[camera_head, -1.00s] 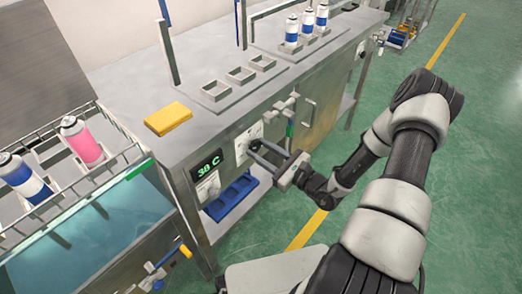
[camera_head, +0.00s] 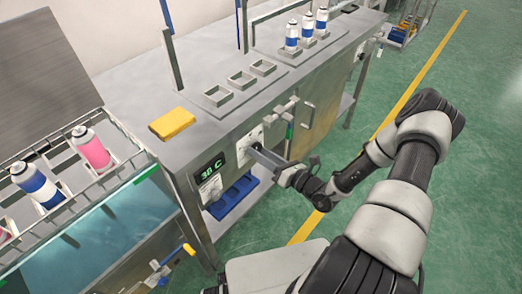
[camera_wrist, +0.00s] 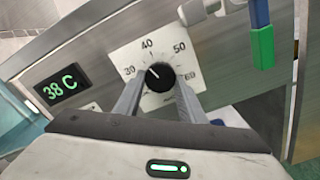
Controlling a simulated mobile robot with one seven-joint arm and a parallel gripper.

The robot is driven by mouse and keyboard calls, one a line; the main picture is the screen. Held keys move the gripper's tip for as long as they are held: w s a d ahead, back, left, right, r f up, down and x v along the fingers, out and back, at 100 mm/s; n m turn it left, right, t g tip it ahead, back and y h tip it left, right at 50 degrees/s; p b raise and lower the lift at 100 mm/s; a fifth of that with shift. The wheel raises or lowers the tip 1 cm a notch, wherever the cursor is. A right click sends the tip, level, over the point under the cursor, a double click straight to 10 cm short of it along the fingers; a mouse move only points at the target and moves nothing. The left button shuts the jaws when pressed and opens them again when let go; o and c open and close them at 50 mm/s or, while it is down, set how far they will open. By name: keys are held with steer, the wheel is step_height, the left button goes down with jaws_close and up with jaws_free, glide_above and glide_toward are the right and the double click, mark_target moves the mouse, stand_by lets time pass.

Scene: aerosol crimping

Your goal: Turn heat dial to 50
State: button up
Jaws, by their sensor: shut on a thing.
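The heat dial (camera_wrist: 158,77) is a round black knob on a white scale plate (camera_wrist: 122,53) marked from 30 to 60. Its white pointer mark aims up and left, between 30 and 40. The display (camera_wrist: 62,87) beside it reads 38 C in green, and also shows in the head view (camera_head: 210,167). My gripper (camera_wrist: 158,90) is shut on the dial, one finger on each side. In the head view my gripper (camera_head: 262,154) reaches the cabinet front (camera_head: 270,134) and its fingers hide most of the dial.
A green-handled valve (camera_wrist: 262,46) sits right of the dial. A blue tray (camera_head: 235,193) is below the panel. A yellow block (camera_head: 172,123) lies on the cabinet top. A water bath with cans (camera_head: 92,150) stands at left. Green floor at right is clear.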

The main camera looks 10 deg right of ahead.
steer(key=shift+s+r+m+p, duration=0.1)
steer(key=shift+m+p, duration=0.75)
steer(key=shift+m, duration=3)
steer(key=shift+r+m+p, duration=0.1)
steer(key=shift+m+p, duration=0.75)
steer(key=shift+m, duration=3)
steer(key=shift+a, duration=0.1)
steer(key=o, duration=1)
steer(key=shift+o, duration=0.2)
steer(key=v, duration=1.7)
steer(key=shift+s+p, duration=0.15)
steer(key=shift+p, duration=0.3)
